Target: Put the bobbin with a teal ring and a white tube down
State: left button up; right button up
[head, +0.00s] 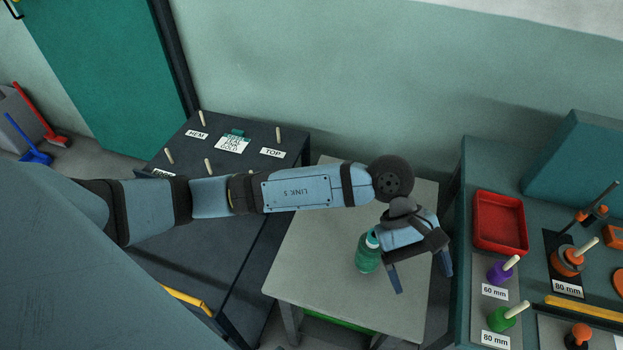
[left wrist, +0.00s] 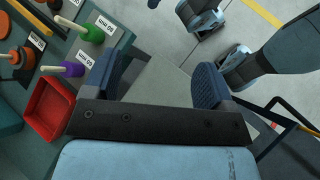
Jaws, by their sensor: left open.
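A green bottle-shaped piece (head: 368,256) with a teal band and a small white part at its top stands on the light grey table in the head view. It is the only thing seen that resembles the bobbin with a teal ring and a white tube; I cannot be sure it is that bobbin. My left gripper (head: 422,271) is open and empty, just right of this piece and pointing down over the table's right side. In the left wrist view the open fingers (left wrist: 154,86) have nothing between them, and the green piece does not show. My right gripper is not seen.
The grey table (head: 320,235) is otherwise clear. On the right, a teal bench holds a red tray (head: 499,222), a purple bobbin (head: 498,272), a green bobbin (head: 500,319) and orange pieces. At left, a dark pegged stand (head: 240,176) carries HEM and TOP labels.

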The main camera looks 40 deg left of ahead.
pick_arm(q)
jog(key=s+d+r+n+t+h, duration=0.1)
jog(key=d+r+n+t+h, duration=0.4)
jog(key=n+h, duration=0.75)
jog(key=w+a+f+n+t+y, duration=0.25)
jog(key=a+n+t, duration=0.35)
jog(key=n, duration=0.7)
jog(key=w+a+f+n+t+y, duration=0.1)
jog(key=w+a+n+t+y, duration=0.15)
jog(key=n+t, duration=0.8)
jog(key=a+f+n+y, duration=0.8)
jog(key=f+n, duration=0.2)
jog(key=n, duration=0.5)
jog(key=s+a+f+n+g+y, duration=0.1)
jog(key=s+a+f+n+g, duration=0.1)
jog(key=s+f+n, duration=0.1)
jog(key=s+a+f+n+g+y, duration=0.2)
jog(key=s+f+n, duration=0.2)
jog(key=f, duration=0.1)
jog(key=s+a+f+n+g+y, duration=0.1)
jog(key=s+a+f+n+g, duration=0.1)
jog(key=s+f+n, duration=0.1)
jog(key=shift+s+a+f+y, duration=0.1)
jog(key=shift+s+f+y, duration=0.15)
jog(key=shift+f, duration=0.25)
jog(key=shift+s+f+y, duration=0.1)
jog(key=shift+s+f, duration=0.2)
jog(key=shift+f, duration=0.2)
